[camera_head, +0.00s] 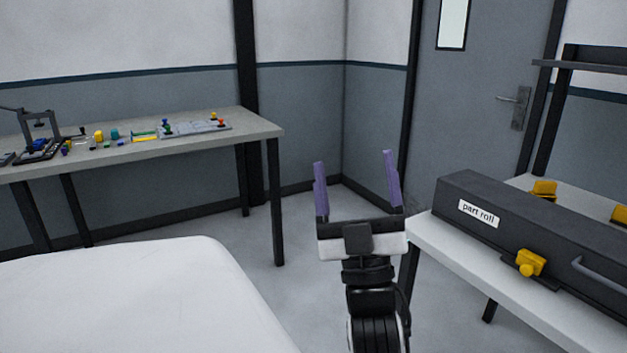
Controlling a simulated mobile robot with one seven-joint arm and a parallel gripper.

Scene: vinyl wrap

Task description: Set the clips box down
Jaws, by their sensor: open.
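My gripper (356,185) is in the middle of the view, pointing up and away, with its two purple fingers wide apart. Nothing is between the fingers. Behind them are the grey floor and wall. I cannot make out a box marked as clips. A long dark case (520,225) labelled "part roll" lies on the white table (450,260) at the right, apart from my gripper. It has yellow latches and a grey handle.
A grey workbench (255,128) at the back left holds several small coloured parts and a dark stand (40,130). A large white rounded surface (130,300) fills the lower left. A grey door (480,100) stands at the back right. Floor between the tables is clear.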

